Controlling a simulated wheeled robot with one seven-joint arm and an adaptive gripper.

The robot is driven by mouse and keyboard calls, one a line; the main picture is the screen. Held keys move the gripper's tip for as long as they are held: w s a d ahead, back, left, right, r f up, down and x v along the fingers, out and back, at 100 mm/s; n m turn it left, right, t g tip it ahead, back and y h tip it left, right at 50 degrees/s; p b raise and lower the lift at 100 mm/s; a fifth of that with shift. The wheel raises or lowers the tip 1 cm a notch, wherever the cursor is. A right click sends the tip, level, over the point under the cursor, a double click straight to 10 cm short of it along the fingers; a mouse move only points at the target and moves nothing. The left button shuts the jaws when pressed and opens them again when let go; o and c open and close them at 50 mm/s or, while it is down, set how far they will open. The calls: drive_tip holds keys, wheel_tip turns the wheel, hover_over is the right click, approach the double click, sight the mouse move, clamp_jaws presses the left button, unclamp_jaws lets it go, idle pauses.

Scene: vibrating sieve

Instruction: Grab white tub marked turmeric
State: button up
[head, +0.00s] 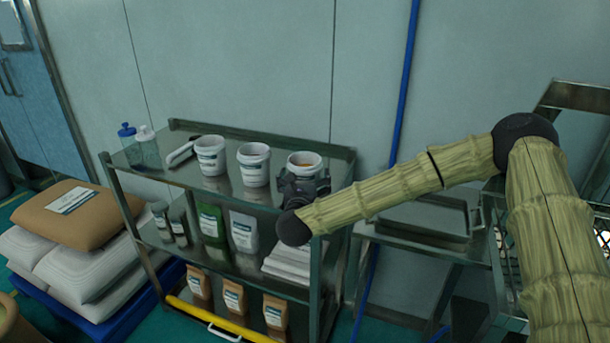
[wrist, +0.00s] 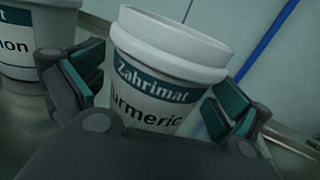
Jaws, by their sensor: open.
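The white tub marked turmeric (wrist: 160,75) stands between the two open fingers of my gripper (wrist: 155,95) in the wrist view. Its teal label reads "Zahrimat" with "urmeric" below, and its lower part is hidden behind my gripper. A gap shows on the right between the tub and the teal finger pad.
Two similar white tubs, a middle one (head: 254,164) and a left one (head: 211,155), stand to the left on the metal shelf (head: 180,180). A white scoop-like item (head: 180,154) and two bottles (head: 138,146) are farther left.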

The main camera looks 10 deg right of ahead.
drive_tip(key=shift+x, duration=0.8)
drive_tip(key=c, duration=1.2)
drive_tip(key=shift+o, duration=0.2)
drive_tip(key=shift+r, duration=0.1)
